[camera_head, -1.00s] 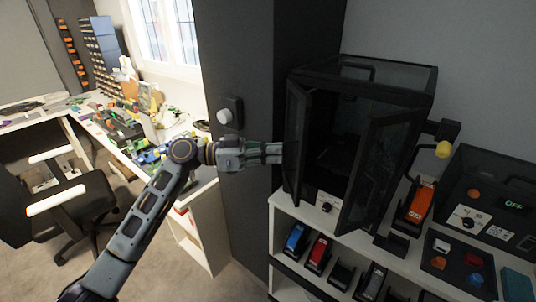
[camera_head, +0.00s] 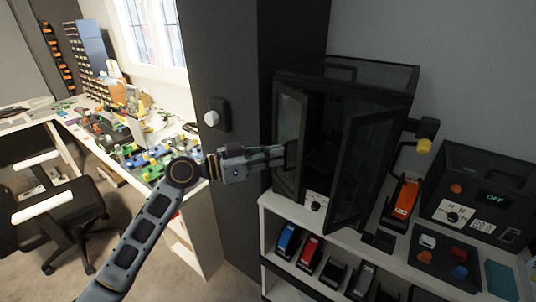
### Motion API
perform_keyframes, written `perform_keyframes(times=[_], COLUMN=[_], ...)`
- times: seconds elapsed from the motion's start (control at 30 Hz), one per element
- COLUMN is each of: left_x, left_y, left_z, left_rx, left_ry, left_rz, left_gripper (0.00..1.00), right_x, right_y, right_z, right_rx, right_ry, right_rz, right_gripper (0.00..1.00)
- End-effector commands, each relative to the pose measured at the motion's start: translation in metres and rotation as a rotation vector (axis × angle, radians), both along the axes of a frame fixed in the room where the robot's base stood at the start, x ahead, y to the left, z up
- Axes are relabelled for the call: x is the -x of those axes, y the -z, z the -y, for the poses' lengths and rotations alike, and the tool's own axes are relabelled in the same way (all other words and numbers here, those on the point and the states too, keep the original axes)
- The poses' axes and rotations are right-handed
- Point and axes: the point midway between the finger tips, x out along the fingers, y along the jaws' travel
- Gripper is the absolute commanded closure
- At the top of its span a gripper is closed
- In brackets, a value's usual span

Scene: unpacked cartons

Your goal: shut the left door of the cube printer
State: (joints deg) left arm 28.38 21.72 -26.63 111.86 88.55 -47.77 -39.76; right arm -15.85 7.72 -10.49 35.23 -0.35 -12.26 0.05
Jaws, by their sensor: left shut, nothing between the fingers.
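The cube printer (camera_head: 400,83) is a black box with glass panels on the white shelf at the right. Its left door (camera_head: 289,112) stands partly open at the box's left front. Its right door (camera_head: 366,165) stands open, swung out toward me. My left gripper (camera_head: 289,156) is shut and empty, pointing right. Its fingertips overlap the left door at mid-height and seem to be at or against it; exact contact is hard to tell. The printer's inside is dark. My right gripper is not in view.
A dark pillar (camera_head: 226,60) with a white knob (camera_head: 212,117) stands left of the printer. An orange tool (camera_head: 404,197) and a control box reading OFF (camera_head: 486,190) are to the right. The cluttered desk and a chair (camera_head: 55,208) are at the left.

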Motion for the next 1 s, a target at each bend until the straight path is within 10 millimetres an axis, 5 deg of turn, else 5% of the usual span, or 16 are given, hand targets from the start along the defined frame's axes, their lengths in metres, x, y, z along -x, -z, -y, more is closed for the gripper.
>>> perform_keyframes(times=[0.27, 0.7, 1.0], left_x=[0.001, 0.001, -0.002], left_y=[-0.003, -0.004, -0.003], left_z=[0.014, 0.035, 0.05], left_rx=[0.001, 0.006, 0.006], left_ry=[-0.094, -0.2, -0.204], left_rz=[0.0, 0.004, 0.007], left_gripper=[1.0, 1.0, 1.0], right_x=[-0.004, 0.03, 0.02], right_y=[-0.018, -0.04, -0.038], right_z=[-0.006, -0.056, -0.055], right_rx=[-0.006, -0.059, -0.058], right_ry=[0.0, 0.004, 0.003], right_rz=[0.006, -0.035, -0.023], right_gripper=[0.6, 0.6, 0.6])
